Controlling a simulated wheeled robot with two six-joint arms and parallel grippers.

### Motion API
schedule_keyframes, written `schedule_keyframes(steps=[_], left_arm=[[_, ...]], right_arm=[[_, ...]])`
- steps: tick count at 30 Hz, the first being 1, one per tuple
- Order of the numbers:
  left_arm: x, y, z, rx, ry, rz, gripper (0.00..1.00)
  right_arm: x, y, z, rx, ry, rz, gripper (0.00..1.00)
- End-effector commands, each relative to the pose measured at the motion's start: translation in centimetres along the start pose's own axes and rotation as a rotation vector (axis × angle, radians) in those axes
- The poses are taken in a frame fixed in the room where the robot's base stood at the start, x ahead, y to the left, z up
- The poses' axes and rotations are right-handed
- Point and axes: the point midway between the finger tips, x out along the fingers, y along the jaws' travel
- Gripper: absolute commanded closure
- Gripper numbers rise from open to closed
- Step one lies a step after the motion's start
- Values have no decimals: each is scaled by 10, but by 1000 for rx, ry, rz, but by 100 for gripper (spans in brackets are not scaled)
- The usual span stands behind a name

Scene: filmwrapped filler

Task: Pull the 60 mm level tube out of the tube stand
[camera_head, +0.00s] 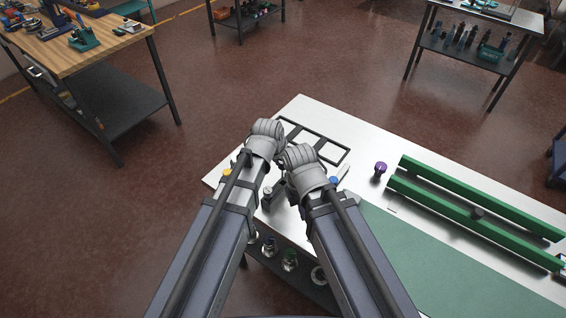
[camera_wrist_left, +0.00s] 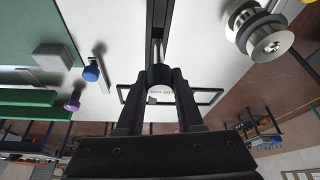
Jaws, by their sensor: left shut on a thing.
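My left gripper (camera_wrist_left: 160,75) is shut in the left wrist view, with its two dark fingers on either side of a pale, rounded thing (camera_wrist_left: 160,94). This could be the level tube, but its markings and most of its length are hidden. I cannot make out the tube stand or whether the held thing is inside it. In the head view both arms reach over the near left part of the white table (camera_head: 312,108), wrists close together. The wrists and forearms hide the fingers there, and I cannot make out the right gripper's jaws.
A black open frame (camera_head: 340,163) lies behind the wrists. A blue knob (camera_wrist_left: 90,73) and a purple-topped piece (camera_head: 380,168) stand to their right, before long green rails (camera_head: 480,198). A silver spool (camera_wrist_left: 262,32) is near the left gripper. A green mat (camera_head: 425,250) is clear.

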Motion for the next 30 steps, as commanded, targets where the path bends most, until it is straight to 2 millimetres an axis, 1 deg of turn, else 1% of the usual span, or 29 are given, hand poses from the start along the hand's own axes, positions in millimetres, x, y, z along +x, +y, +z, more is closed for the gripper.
schedule_keyframes(steps=[1, 24, 30], left_arm=[[-4, 0, -2, 0, 0, 0, 100], [-31, 0, -13, 0, 0, 0, 100], [-33, 0, -14, 0, 0, 0, 100]], right_arm=[[-4, 0, 0, 0, 0, 0, 100], [-33, 3, 2, 0, 0, 0, 100], [-35, 3, 2, 0, 0, 0, 100]])
